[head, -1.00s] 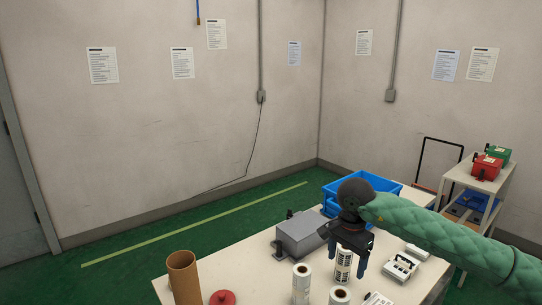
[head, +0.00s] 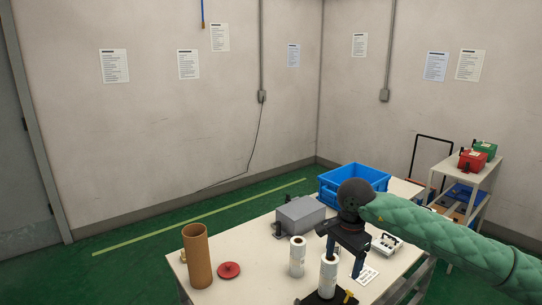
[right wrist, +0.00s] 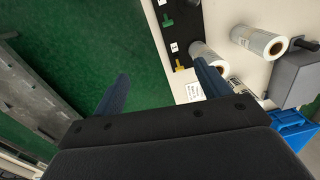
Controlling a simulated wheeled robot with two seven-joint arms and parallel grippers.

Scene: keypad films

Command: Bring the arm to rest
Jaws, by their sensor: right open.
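My right arm, in a green quilted sleeve (head: 440,232), comes in from the right in the head view. Its gripper (head: 344,262) points down over the near right part of the table (head: 240,255). The jaws are apart. My left gripper is not in view.
White film rolls (head: 297,257) (head: 328,273) stand near the gripper. A brown tube (head: 197,257), red lid (head: 229,270), grey box (head: 299,215) and blue crate (head: 350,180) are on the table. A shelf cart (head: 470,178) stands at right. Green floor lies open at left.

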